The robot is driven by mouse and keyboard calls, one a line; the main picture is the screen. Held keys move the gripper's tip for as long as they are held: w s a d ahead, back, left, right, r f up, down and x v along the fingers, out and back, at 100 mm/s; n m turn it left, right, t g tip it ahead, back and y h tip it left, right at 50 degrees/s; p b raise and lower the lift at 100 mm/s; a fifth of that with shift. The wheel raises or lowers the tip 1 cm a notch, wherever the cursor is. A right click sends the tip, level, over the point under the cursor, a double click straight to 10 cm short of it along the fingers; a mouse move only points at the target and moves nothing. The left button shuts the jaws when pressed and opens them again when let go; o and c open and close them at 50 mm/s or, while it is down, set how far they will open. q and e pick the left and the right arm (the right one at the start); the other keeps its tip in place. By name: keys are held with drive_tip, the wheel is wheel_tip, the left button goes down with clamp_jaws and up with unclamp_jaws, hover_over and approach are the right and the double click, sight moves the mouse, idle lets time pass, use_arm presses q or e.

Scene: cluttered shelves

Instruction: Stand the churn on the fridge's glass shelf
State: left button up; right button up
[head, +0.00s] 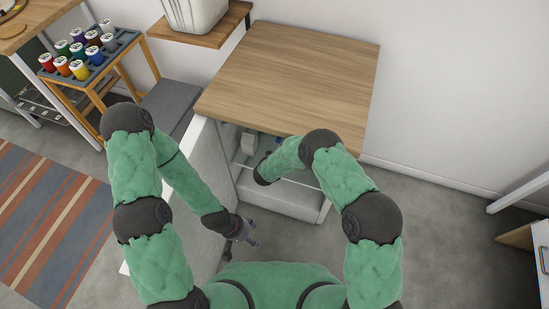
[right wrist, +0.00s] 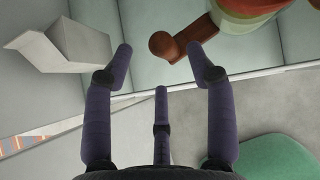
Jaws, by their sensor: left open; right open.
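The fridge (head: 283,204) has a wooden top and stands open, and its glass shelf's pale front edge shows in the right wrist view (right wrist: 270,75). A red and green object with a brown knobbed handle (right wrist: 165,46), which may be the churn, is partly cut off at the top right of that view. My right arm reaches into the fridge; its gripper (right wrist: 160,62) is open and empty, with the knob between and beyond its fingertips. I cannot tell whether they touch. My left gripper (head: 252,233) is open and empty beside the open door (head: 207,160).
A pale angular container (right wrist: 68,47) is inside the fridge, left of my right fingers; it also shows in the head view (head: 249,143). A rack of colored jars (head: 85,48) and a wall shelf with a white bin (head: 195,15) stand at the back left.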

drive_tip(key=p+v, duration=0.3)
drive_tip(key=v, duration=0.6)
drive_tip(key=s+d+f+m+g, duration=0.2)
drive_tip(key=s+d+m+g, duration=0.15)
drive_tip(key=s, duration=0.35)
drive_tip(key=s+d+f+m+g+y, duration=0.1)
drive_tip(key=s+d+f+m+g, duration=0.15)
drive_tip(key=s+m, duration=0.3)
drive_tip(key=s+d+f+m+g, duration=0.2)
drive_tip(key=s+d+m+g, duration=0.15)
drive_tip(key=s, duration=0.35)
drive_tip(key=s+a+r+m+g+y, duration=0.2)
drive_tip(key=s+r+m+y, duration=0.4)
drive_tip(key=m, duration=0.7)
drive_tip(key=d+m+t, duration=0.1)
drive_tip(key=m, duration=0.3)
drive_tip(key=d+m+t+h, duration=0.1)
drive_tip(key=d+m, duration=0.1)
drive_tip(key=m, duration=0.2)
drive_tip(key=s+d+m+t, duration=0.1)
drive_tip(key=d+m, duration=0.1)
drive_tip(key=m, duration=0.2)
drive_tip(key=shift+d+f, duration=0.15)
drive_tip(key=shift+f, duration=0.1)
